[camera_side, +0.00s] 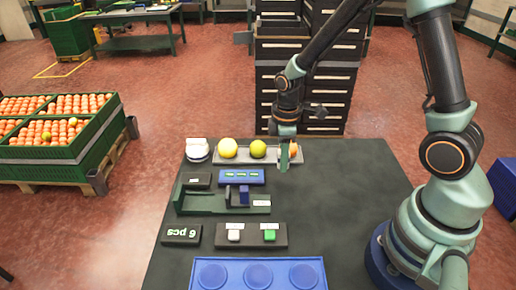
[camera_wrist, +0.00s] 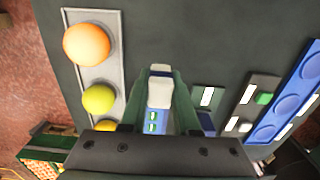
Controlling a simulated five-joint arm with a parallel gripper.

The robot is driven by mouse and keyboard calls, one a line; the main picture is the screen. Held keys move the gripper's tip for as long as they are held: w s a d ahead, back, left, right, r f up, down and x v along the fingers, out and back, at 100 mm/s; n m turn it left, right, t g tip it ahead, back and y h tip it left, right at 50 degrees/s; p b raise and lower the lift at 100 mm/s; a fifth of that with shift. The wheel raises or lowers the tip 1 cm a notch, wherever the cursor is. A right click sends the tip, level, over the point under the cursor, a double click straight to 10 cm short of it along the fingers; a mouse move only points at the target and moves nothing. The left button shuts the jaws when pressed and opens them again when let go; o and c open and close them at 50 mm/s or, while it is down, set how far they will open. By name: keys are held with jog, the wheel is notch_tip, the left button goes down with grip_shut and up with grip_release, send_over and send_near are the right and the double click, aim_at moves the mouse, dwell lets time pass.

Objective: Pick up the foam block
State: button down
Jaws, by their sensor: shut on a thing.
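My gripper (camera_side: 287,158) is above the back part of the dark table, in front of the right end of the fruit tray. In the wrist view my gripper (camera_wrist: 160,97) has its two green fingers closed on the sides of a white block (camera_wrist: 159,92), which I take to be the foam block. The block's lower part is hidden by the fingers. In the side view I cannot make it out clearly. The wrist view does not tell how high it is held.
The grey fruit tray (camera_wrist: 115,53) holds an orange (camera_wrist: 87,45) and yellow-green fruits. A blue holder with green slots (camera_side: 243,177), a dark green fixture (camera_side: 190,203) and a dark tray with small white and green blocks (camera_side: 252,236) stand nearby. A blue tray (camera_side: 312,265) is in front. The table's right side is clear.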

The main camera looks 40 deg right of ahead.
notch_tip(320, 180, up, 16)
dwell(0.7)
send_over(254, 175)
notch_tip(254, 175, down, 12)
jog(key=shift+f, duration=2.9)
jog(key=shift+f, duration=0.6)
notch_tip(254, 175, up, 7)
dwell(0.8)
jog(key=shift+w+d+r, duration=0.1)
jog(key=shift+w, duration=0.05)
